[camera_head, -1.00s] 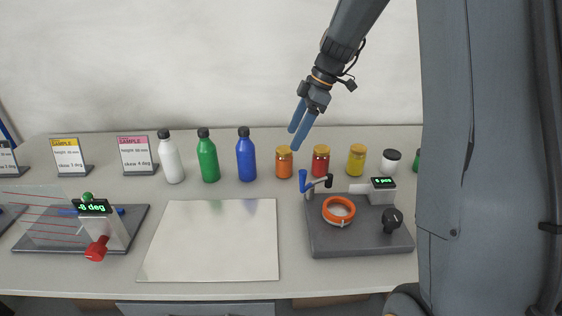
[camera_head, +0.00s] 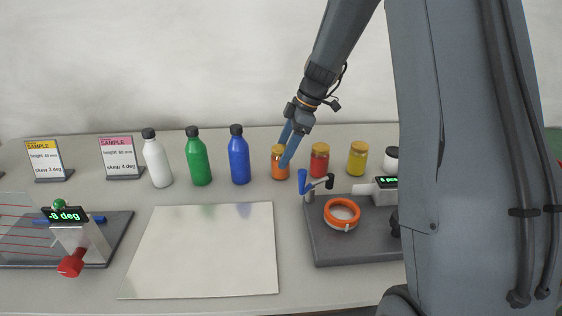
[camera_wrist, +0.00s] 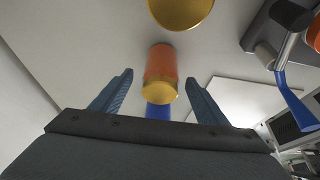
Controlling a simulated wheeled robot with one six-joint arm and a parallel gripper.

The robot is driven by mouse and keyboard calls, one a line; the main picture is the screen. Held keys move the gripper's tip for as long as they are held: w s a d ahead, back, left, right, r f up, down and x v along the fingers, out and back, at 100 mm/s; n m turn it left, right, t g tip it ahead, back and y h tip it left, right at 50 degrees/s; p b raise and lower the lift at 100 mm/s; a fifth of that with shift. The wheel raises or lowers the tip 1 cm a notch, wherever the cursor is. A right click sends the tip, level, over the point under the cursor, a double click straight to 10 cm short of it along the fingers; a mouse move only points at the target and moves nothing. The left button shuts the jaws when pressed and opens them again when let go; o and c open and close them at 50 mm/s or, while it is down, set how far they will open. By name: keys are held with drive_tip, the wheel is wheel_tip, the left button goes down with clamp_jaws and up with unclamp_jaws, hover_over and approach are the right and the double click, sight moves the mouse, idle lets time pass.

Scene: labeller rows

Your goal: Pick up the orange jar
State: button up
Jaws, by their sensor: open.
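The orange jar (camera_head: 280,168) with a gold lid stands upright in the back row, between the blue bottle and the red jar. My gripper (camera_head: 287,154) is above and partly in front of it in the head view, with blue fingers pointing down. In the wrist view the orange jar (camera_wrist: 161,72) shows ahead, in line with the gap between the two spread fingers (camera_wrist: 160,90). I cannot tell from the head view whether a finger touches the jar.
The blue bottle (camera_head: 239,158) stands left of the jar, the red jar (camera_head: 319,163) right, the yellow jar (camera_head: 357,161) farther right. A dark fixture (camera_head: 330,240) with an orange ring (camera_head: 341,213) lies in front on the right. A pale flat plate (camera_head: 200,250) lies bare in front.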

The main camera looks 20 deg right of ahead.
drive_tip(key=shift+p+x, duration=0.4)
drive_tip(key=shift+x, duration=1.4)
drive_tip(key=shift+d, duration=0.15)
drive_tip(key=c, duration=1.4)
drive_tip(key=shift+r, duration=0.1)
